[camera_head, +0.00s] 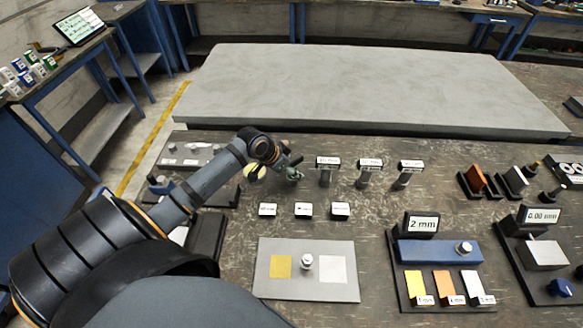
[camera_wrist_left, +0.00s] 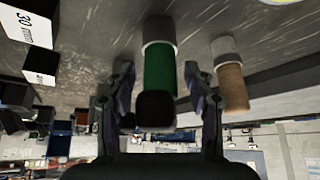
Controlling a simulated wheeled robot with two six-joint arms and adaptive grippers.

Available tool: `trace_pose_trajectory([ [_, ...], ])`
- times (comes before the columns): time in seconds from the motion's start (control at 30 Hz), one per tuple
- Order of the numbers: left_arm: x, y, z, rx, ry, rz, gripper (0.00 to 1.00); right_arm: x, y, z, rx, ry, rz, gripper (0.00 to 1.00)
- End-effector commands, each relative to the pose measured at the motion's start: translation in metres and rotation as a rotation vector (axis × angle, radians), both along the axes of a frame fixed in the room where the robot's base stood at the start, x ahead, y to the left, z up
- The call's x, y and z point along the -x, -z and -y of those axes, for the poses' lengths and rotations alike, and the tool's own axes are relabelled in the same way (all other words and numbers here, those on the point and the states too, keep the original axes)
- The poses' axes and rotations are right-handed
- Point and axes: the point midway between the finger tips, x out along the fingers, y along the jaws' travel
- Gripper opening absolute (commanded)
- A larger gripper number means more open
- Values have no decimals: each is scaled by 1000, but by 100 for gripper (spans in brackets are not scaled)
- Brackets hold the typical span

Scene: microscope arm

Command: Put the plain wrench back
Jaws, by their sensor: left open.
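I cannot make out for certain which thing is the plain wrench. My left gripper (camera_head: 290,166) reaches over the table beside the row of labelled grey posts. In the left wrist view, my left gripper (camera_wrist_left: 160,82) is open, its fingers on either side of a green cylinder with a black end (camera_wrist_left: 159,70). The picture does not show whether they touch it. A tan cylinder with a grey collar (camera_wrist_left: 231,80) is just outside the right finger. The green part (camera_head: 292,174) shows small at the gripper in the head view. My right gripper is not in view.
Grey posts with labels (camera_head: 368,172) stand right of the gripper. Small label blocks (camera_head: 303,210) stand nearer, before a grey plate (camera_head: 275,292). A bare grey slab (camera_head: 380,85) lies behind.

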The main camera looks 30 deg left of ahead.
Motion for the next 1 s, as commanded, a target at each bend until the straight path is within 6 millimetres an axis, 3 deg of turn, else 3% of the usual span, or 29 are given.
trace_pose_trajectory([
  [0.17, 6, -12, -4, -7, 1, 2, 53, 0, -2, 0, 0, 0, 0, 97],
  [0.37, 25, -43, -11, -11, 4, -2, 53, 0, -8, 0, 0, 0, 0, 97],
  [0.53, 39, -66, -16, -10, 7, -4, 53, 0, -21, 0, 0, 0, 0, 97],
  [0.77, 53, -97, -21, -5, 1, -4, 53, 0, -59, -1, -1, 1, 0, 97],
  [1.0, 60, -104, -24, 0, -1, -2, 53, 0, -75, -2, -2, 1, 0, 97],
])
